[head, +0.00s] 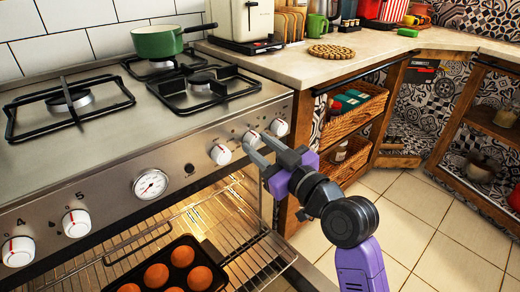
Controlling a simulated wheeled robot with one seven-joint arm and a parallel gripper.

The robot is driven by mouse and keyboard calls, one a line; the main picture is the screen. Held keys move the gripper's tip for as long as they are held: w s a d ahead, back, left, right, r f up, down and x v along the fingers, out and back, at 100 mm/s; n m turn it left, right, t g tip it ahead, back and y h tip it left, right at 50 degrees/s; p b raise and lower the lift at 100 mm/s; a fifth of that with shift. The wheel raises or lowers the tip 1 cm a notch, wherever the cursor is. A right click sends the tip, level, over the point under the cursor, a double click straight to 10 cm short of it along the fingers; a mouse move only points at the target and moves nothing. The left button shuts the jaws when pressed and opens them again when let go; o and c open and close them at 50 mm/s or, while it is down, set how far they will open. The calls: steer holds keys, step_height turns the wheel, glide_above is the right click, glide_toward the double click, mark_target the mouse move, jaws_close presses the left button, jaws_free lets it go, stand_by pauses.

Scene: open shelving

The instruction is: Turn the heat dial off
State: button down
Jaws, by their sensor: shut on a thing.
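The steel stove's front panel carries several white dials with red marks. My gripper (256,142) reaches in from the right, its two grey fingers shut around one dial (250,136) in the right-hand group. One white dial (220,154) stands free to its left and another (278,127) to its right. Two more dials, (76,223) and (18,251), sit at the left end of the panel. The held dial is partly covered by the fingers, and its exact setting is hard to read. A round gauge (150,184) sits between the groups.
Below the panel, the lit oven shows a wire rack (258,262) and a dark tray (222,262) of round orange-brown items. A green pot (158,41) stands on a back burner. A counter (300,66) and wicker baskets (350,118) stand to the right. Tiled floor (440,220) is clear.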

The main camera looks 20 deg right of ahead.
steer(key=shift+f, duration=0.1)
stand_by(0.3)
steer(key=c, duration=1)
jaws_free()
steer(key=shift+o, duration=0.2)
steer(key=p+v, duration=0.1)
steer(key=v, duration=0.6)
steer(key=shift+s, duration=0.4)
steer(key=shift+d, duration=0.1)
